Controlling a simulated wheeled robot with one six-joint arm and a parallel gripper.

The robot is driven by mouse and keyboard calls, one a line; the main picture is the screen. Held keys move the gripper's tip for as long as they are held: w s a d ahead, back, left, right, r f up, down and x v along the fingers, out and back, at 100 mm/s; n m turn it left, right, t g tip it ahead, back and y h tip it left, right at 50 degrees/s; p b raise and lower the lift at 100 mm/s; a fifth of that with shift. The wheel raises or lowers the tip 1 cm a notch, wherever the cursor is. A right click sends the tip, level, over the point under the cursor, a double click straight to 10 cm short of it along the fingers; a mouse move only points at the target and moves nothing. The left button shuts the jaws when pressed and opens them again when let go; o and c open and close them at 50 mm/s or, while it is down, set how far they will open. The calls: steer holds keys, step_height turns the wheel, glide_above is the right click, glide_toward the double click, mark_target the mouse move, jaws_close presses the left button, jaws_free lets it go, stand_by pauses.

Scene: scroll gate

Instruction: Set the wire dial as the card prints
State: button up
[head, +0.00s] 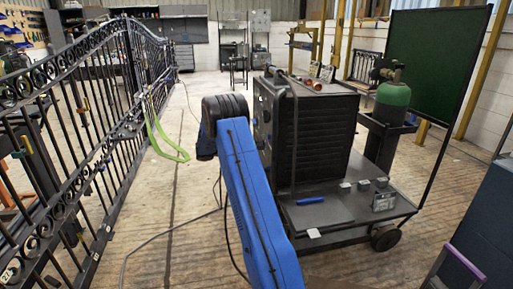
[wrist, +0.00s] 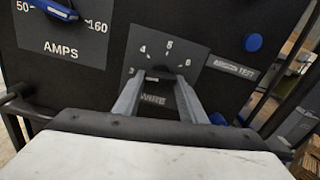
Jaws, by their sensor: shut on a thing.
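In the wrist view, the wire dial (wrist: 171,69) sits at the centre of a grey plate marked WIRE (wrist: 208,62). The numbers 3, 4, 5 and 6 show around it; those at the lower right are hidden behind a finger. My gripper (wrist: 165,76) is shut on the dial, one finger on each side. The fingers cover most of the knob, and I cannot tell where its pointer stands. In the head view, the black welding machine (head: 325,135) stands on its cart, its dial face turned away. A small printed card (head: 384,201) stands on the cart; its print is too small to read.
A blue AMPS knob (wrist: 55,8) and another blue knob (wrist: 252,42) flank the dial. A green gas bottle (head: 393,92) stands behind the machine. A blue pen (head: 310,201) lies on the cart. An iron gate (head: 75,150) runs along the left, with open floor between.

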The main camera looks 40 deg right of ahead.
steer(key=n, duration=2.2)
steer(key=r+n, duration=0.1)
steer(key=n, duration=0.9)
steer(key=shift+n, duration=0.4)
stand_by(0.3)
stand_by(0.4)
steer(key=o, duration=1.1)
steer(key=shift+c, duration=0.2)
